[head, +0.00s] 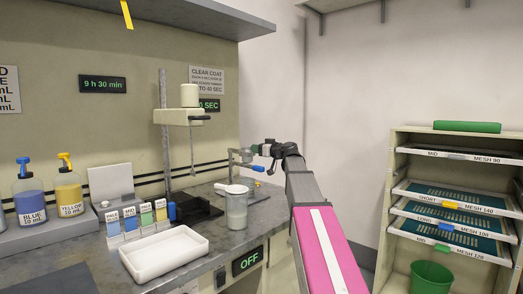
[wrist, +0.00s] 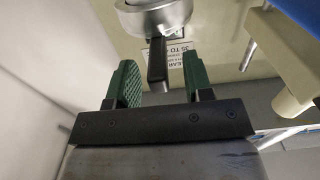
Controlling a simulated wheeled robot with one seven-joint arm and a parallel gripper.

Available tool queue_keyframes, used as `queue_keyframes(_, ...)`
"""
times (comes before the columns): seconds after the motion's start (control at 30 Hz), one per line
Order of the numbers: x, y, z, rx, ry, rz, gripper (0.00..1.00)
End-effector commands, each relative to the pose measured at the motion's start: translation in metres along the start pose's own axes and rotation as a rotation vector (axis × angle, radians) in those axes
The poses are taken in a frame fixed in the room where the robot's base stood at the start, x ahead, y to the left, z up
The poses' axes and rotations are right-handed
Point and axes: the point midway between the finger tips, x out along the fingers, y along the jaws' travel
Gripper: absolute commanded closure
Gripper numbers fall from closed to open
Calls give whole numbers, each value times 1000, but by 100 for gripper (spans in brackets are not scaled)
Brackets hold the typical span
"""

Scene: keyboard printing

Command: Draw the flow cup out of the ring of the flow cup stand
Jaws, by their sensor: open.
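The flow cup (wrist: 152,14) shows at the top of the wrist view as a round silver body with a black handle (wrist: 157,62) pointing towards me. My gripper (wrist: 160,80) is open, its green pads on either side of the handle, with gaps showing on both sides. In the head view my gripper (head: 266,150) is beside the flow cup stand (head: 241,154), which stands at the right end of the bench. Cup and ring are too small there to tell apart, and my arm hides part of that area.
A cup of grey liquid (head: 236,211) stands in front of the stand. A mixer (head: 183,117), a white tray (head: 164,254) and ink bottles (head: 68,190) are to the left. A rack of screens (head: 455,200) stands at the right, a green bin (head: 431,276) inside.

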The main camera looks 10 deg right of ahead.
Motion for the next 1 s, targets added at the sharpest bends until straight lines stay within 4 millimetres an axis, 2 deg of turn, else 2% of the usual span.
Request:
queue_keyframes(0.1, 0, 0, 0, 0, 0, 0, 53)
queue_keyframes(0.13, 0, 0, 0, 0, 0, 0, 60)
queue_keyframes(0.2, 0, 0, 0, 0, 0, 0, 82)
queue_keyframes(0.27, 0, 0, 0, 0, 0, 0, 100)
queue_keyframes(0.33, 0, 0, 0, 0, 0, 0, 100)
queue_keyframes(0.37, 0, 0, 0, 0, 0, 0, 87)
queue_keyframes(0.4, 0, 0, 0, 0, 0, 0, 100)
queue_keyframes(0.67, 0, 0, -1, 0, 0, 0, 100)
queue_keyframes(1.0, 0, 0, -14, 0, 0, 0, 100)
